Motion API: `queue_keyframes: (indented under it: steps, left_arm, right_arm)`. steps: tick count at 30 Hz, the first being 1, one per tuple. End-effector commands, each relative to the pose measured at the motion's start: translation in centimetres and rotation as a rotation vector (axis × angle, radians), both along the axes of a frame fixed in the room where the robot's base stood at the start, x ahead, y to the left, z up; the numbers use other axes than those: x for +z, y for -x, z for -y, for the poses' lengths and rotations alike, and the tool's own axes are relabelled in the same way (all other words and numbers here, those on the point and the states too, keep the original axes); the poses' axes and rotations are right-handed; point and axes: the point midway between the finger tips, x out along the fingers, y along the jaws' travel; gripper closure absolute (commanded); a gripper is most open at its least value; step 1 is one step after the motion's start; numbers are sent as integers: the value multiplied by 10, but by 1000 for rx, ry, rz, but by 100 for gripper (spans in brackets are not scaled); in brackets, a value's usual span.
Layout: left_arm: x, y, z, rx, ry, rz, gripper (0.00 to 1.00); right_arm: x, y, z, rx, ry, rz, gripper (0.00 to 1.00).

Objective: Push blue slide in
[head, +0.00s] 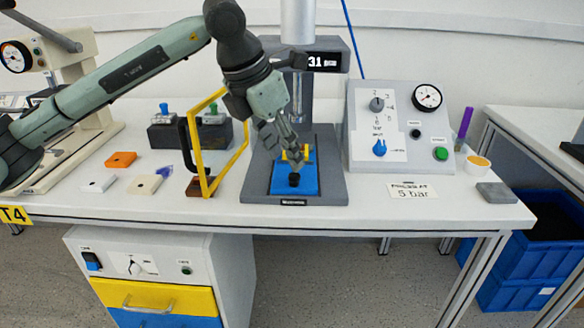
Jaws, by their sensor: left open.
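The blue slide (309,187) lies on the dark grey base (330,190) of the press, reaching toward its front edge. A black knob (294,179) stands on its front part, and a yellow part (307,152) stands at its back. My left gripper (297,163) points down over the slide, close behind and above the black knob. It is open and I see nothing held in it. Whether a finger touches the knob or slide, I cannot tell. The gripper hides part of the slide and the yellow part. My right gripper is out of view.
A yellow guard frame (203,150) stands open left of the press. A control panel (402,130) with a blue knob and gauge stands to the right. Orange, white and beige blocks lie on the left of the table. The press column (298,70) rises behind my gripper.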

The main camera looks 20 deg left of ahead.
Motion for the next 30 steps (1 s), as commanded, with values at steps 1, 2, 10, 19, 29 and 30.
queue_keyframes:
  steps: [1, 2, 10, 19, 29, 30]
  left_arm:
    - [-9, -2, 2, -1, 1, -5, 59]
    - [-13, -4, 3, -1, 1, -5, 59]
    - [-45, -16, 10, -4, 3, -3, 59]
    - [-50, -18, 11, -4, 4, -1, 59]
    - [-50, -18, 11, -4, 4, -1, 94]
    - [-50, -18, 11, -4, 4, -1, 99]
  right_arm:
    - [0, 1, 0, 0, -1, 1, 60]
    - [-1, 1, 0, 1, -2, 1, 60]
    - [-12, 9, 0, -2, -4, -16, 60]
    - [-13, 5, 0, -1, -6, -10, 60]
    - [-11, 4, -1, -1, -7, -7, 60]
    - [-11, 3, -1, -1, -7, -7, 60]
